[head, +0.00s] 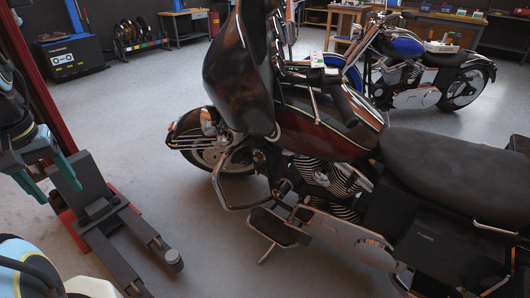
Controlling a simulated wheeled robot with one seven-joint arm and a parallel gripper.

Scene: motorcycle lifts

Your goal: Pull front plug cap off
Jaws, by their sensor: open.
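The near motorcycle, black and dark red (320,130), stands in the middle with its front wheel pointing to the upper left. Its finned chrome engine (343,182) shows below the tank. The front plug cap is too small and dark to make out among the engine parts. My gripper (59,195) is at the left edge, with two teal fingers spread apart and pointing down. Nothing shows between them. It is well to the left of the motorcycle and apart from it, in front of the red post in the picture.
A red lift post (40,85) with dark grey legs (125,240) stands on the left. A blue motorcycle (410,65) is behind at the right. Grey floor is clear between lift and motorcycle.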

